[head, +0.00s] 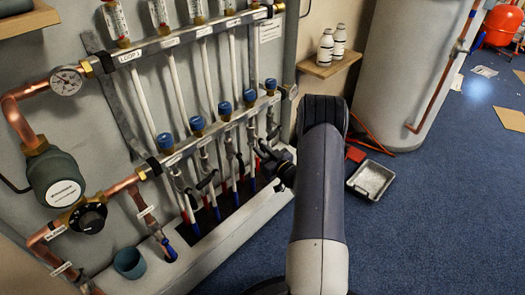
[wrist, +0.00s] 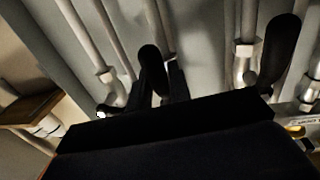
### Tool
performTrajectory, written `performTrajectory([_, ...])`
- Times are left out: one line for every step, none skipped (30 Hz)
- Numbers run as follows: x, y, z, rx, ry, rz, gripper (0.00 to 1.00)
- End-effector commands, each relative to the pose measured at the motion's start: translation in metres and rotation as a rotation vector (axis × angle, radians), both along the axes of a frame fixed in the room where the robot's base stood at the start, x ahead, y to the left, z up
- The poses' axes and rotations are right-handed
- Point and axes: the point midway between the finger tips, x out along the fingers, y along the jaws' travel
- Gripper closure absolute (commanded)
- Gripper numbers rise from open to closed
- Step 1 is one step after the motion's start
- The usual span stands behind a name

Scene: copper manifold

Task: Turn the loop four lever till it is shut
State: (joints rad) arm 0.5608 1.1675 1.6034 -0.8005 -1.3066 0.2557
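The manifold's lower rail (head: 215,132) carries several blue caps, with white pipes, valves and black levers below it. The left end of the upper rail reads LOOP 1; I cannot read a loop four label. My gripper (head: 275,163) is at the levers towards the right end of the row and hides part of them. In the wrist view a black lever (wrist: 152,65) with a rounded end stands between the two dark fingers of my gripper (wrist: 158,88). I cannot tell whether the fingers touch it. Another black lever (wrist: 281,48) stands clear to the right, beside a silver valve (wrist: 244,55).
A gauge (head: 66,82), a green-grey pump (head: 54,177) and copper pipes are at the left. A small shelf (head: 325,68) with white bottles and a tall white tank (head: 400,75) are right of the manifold. A tray (head: 370,180) lies on the blue floor.

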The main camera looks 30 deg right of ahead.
Motion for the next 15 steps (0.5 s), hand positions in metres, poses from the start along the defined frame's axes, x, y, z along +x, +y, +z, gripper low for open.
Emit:
performTrajectory([-0.0001, 0.0000, 0.0000, 0.000, 0.000, 0.000, 0.85])
performTrajectory([-0.0001, 0.0000, 0.0000, 0.000, 0.000, 0.000, 0.88])
performTrajectory([-0.0001, 0.0000, 0.0000, 0.000, 0.000, 0.000, 0.91])
performTrajectory([-0.0002, 0.0000, -0.0001, 0.000, 0.000, 0.000, 0.93])
performTrajectory([-0.0002, 0.0000, -0.0001, 0.000, 0.000, 0.000, 0.96])
performTrajectory([-0.0002, 0.0000, -0.0001, 0.000, 0.000, 0.000, 0.99])
performTrajectory([-0.0002, 0.0000, -0.0001, 0.000, 0.000, 0.000, 1.00])
performTrajectory([-0.0002, 0.0000, -0.0001, 0.000, 0.000, 0.000, 1.00])
performTrajectory([-0.0002, 0.0000, -0.0001, 0.000, 0.000, 0.000, 1.00])
performTrajectory([-0.0002, 0.0000, -0.0001, 0.000, 0.000, 0.000, 1.00])
performTrajectory([-0.0002, 0.0000, -0.0001, 0.000, 0.000, 0.000, 1.00])
performTrajectory([-0.0002, 0.0001, -0.0001, 0.000, 0.000, 0.000, 1.00])
performTrajectory([-0.0003, -0.0001, -0.0001, 0.000, 0.000, 0.000, 1.00])
performTrajectory([-0.0003, 0.0000, -0.0002, 0.000, 0.000, 0.000, 1.00])
performTrajectory([-0.0003, 0.0000, -0.0002, 0.000, 0.000, 0.000, 1.00])
